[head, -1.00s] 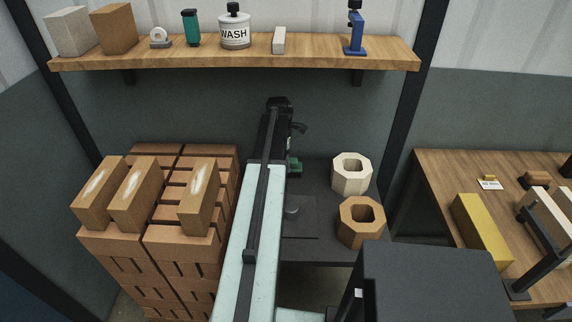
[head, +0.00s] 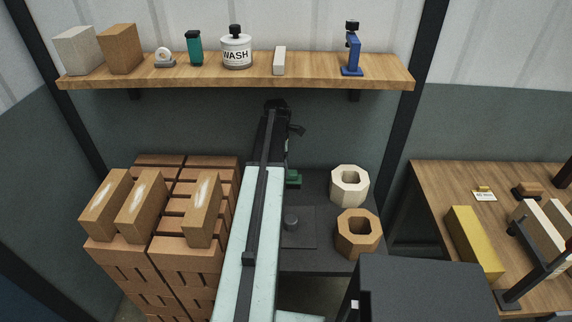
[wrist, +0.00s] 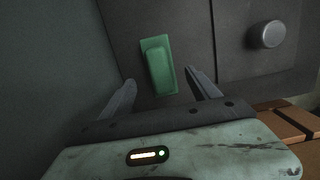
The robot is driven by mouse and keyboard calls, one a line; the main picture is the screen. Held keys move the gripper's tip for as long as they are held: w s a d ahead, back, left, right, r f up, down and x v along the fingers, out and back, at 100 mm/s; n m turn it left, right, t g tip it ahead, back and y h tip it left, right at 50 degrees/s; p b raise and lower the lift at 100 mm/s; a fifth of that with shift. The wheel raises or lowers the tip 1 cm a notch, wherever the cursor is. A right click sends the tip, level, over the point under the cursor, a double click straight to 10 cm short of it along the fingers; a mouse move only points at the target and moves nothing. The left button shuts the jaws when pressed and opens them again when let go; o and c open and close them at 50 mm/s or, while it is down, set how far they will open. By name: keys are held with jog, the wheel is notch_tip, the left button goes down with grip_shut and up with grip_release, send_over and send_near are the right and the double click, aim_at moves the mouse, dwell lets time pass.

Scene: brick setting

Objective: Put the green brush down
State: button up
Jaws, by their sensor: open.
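The green brush (wrist: 158,64) lies on the dark bench top (wrist: 208,30) in the wrist view. My gripper (wrist: 160,86) is open, with one finger on each side of the brush's near end and a visible gap to each. In the head view the brush (head: 293,179) shows as a small green piece just right of my arm, partly hidden by it. My gripper's fingers are mostly hidden behind the arm there.
Stacked bricks (head: 160,220) rise left of my arm. A wooden shelf (head: 200,78) with several items runs above.

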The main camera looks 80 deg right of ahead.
notch_tip(320, 180, up, 7)
jog(key=p, duration=0.5)
jog(key=shift+w, duration=0.45)
